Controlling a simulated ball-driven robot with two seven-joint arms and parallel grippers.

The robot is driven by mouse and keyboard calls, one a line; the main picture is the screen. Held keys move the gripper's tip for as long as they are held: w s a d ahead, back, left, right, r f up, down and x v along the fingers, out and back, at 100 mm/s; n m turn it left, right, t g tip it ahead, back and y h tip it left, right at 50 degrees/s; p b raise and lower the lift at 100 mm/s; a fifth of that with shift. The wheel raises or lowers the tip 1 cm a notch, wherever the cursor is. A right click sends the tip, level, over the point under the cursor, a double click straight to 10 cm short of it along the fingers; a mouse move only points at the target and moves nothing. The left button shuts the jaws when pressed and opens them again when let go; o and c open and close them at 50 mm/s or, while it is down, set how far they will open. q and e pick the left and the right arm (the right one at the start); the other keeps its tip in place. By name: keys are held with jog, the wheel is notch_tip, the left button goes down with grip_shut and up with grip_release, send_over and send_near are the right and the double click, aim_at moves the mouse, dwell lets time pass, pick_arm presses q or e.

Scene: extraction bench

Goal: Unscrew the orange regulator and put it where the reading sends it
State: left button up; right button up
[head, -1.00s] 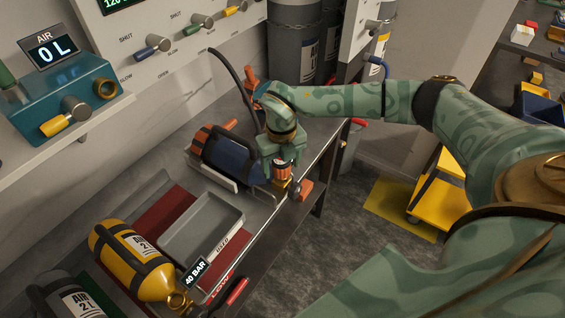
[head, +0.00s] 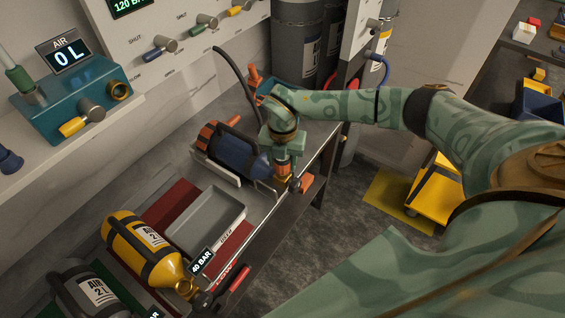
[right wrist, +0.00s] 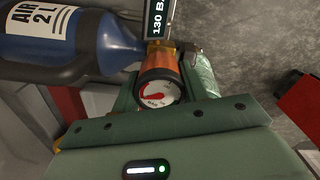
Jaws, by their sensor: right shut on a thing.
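The orange regulator (right wrist: 160,75) sits at the neck of the blue cylinder (right wrist: 65,45), its round dial with a red needle facing the right wrist camera. My right gripper (head: 283,165) is shut on the regulator, which also shows between its fingers in the head view (head: 282,172). A black tag (right wrist: 158,18) reading about 130 bar stands by the cylinder neck. The blue cylinder (head: 240,151) lies in a cradle on the bench. A grey tray (head: 207,218) lies in front, its edge label hard to read. My left gripper is not in view.
A yellow cylinder (head: 140,250) with a 40 BAR tag (head: 201,262) lies nearer, and a dark cylinder (head: 85,290) at bottom left. A teal air unit (head: 70,105) showing 0 L stands on the left shelf. A red mat (head: 176,205) lies beside the tray.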

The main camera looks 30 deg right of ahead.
jog(key=n, duration=0.2)
jog(key=shift+r+n+p, duration=0.25)
jog(key=shift+n+p, duration=0.05)
jog(key=n, duration=0.4)
jog(key=shift+n+p, duration=0.4)
jog(key=n, duration=0.7)
jog(key=shift+p, duration=0.4)
jog(key=n, duration=1.1)
jog(key=shift+f+n+p, duration=0.1)
jog(key=shift+n+p, duration=0.2)
jog(key=shift+n, duration=0.1)
jog(key=o, duration=1.1)
